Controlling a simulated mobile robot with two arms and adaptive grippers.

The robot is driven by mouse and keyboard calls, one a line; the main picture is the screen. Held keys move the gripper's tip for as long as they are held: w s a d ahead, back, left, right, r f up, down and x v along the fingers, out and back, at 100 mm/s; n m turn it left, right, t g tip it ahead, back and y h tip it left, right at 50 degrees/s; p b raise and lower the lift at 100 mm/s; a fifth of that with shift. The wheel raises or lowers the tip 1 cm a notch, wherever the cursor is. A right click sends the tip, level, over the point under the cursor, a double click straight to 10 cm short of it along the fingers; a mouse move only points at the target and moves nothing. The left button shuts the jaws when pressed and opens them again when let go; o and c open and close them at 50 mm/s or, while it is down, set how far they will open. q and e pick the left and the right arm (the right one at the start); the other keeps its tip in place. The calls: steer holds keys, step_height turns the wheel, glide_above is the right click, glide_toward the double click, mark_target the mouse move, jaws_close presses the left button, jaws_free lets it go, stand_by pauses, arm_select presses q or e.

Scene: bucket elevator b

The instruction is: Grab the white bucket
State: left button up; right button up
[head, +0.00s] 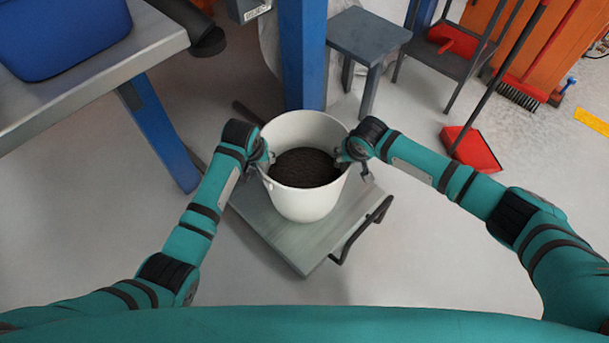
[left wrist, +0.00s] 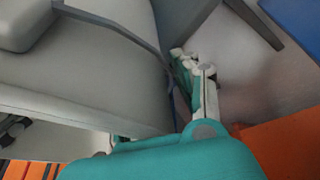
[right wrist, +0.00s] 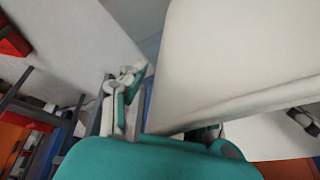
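The white bucket (head: 308,203) stands upright on a grey flat platform (head: 292,243) and holds dark granular material (head: 305,168). My left gripper (head: 266,163) is at the bucket's left rim, and my right gripper (head: 352,165) is at its right rim. In the left wrist view, the shaded bucket wall (left wrist: 100,70) lies beside one finger; the other is mostly hidden behind the rim. In the right wrist view, the bucket wall (right wrist: 235,60) rises between the spread fingers, one partly hidden. Both grippers look open around the rim; firm contact is not visible.
A blue post (head: 303,55) stands right behind the bucket. A workbench (head: 100,70) with a blue bin (head: 60,35) is at the left. A grey stool (head: 368,38) and a red dustpan (head: 470,150) are at the right. The front floor is clear.

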arm_select(q)
jaws_close()
arm_select(e)
jaws_close()
arm_select(q)
steer(key=shift+w+r, duration=0.15)
steer(key=shift+r, duration=0.1)
arm_select(e)
steer(key=shift+w+r, duration=0.1)
steer(key=shift+r, duration=0.15)
